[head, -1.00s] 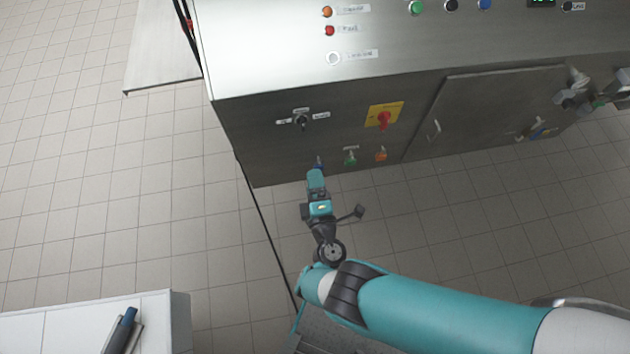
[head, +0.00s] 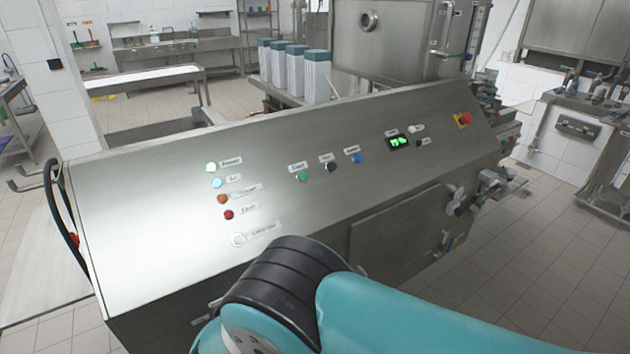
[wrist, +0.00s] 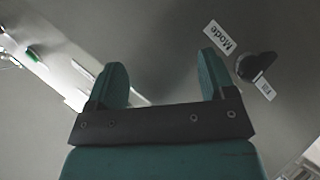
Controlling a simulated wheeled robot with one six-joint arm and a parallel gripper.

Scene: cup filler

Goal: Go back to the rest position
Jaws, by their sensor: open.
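My gripper (wrist: 163,80) shows in the wrist view with its two teal fingers spread apart and nothing between them. Beyond the fingers is the grey metal front of the machine, with a black mode knob (wrist: 256,66) and a "Mode" label (wrist: 219,37) to the right of the right finger. The gap between fingers and panel cannot be judged. In the head view my teal and black arm fills the lower middle, and the gripper is out of sight there. The machine's sloped control panel (head: 330,160) lies behind the arm.
Pipe fittings (head: 460,200) stick out at the right. Tiled floor (head: 545,240) is open at right.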

